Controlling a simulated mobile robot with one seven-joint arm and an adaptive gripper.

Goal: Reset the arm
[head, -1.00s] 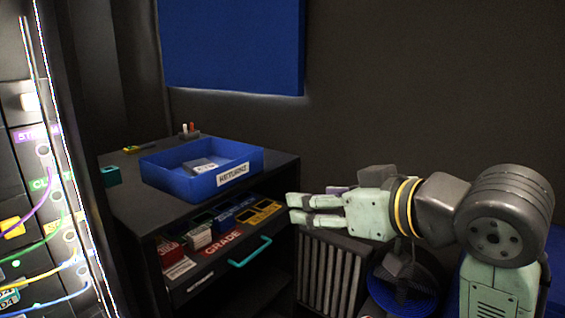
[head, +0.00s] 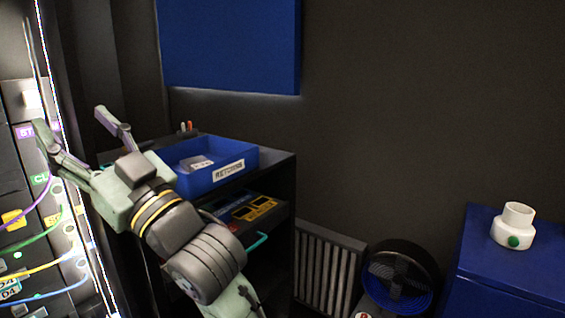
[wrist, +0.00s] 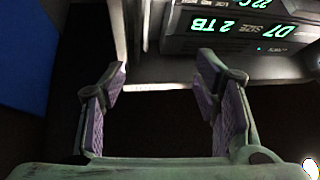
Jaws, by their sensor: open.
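My gripper (head: 80,138) is in the left part of the head view, raised beside the cable panel (head: 22,190) and in front of the cabinet with the blue tray. Its two fingers are spread wide with nothing between them. In the wrist view my gripper (wrist: 162,85) is also open and empty. Beyond its fingertips a dark unit (wrist: 240,28) shows green lit text reading "D7 SIZE 2 TB". My arm hides part of the cabinet and its open drawer.
A blue tray (head: 240,158) labelled "RETURNS" sits on the dark cabinet (head: 284,168). A grey slatted radiator (head: 328,270) and a round fan (head: 400,280) stand to its right. A white jar (head: 513,230) with a green dot stands on a blue box (head: 475,255).

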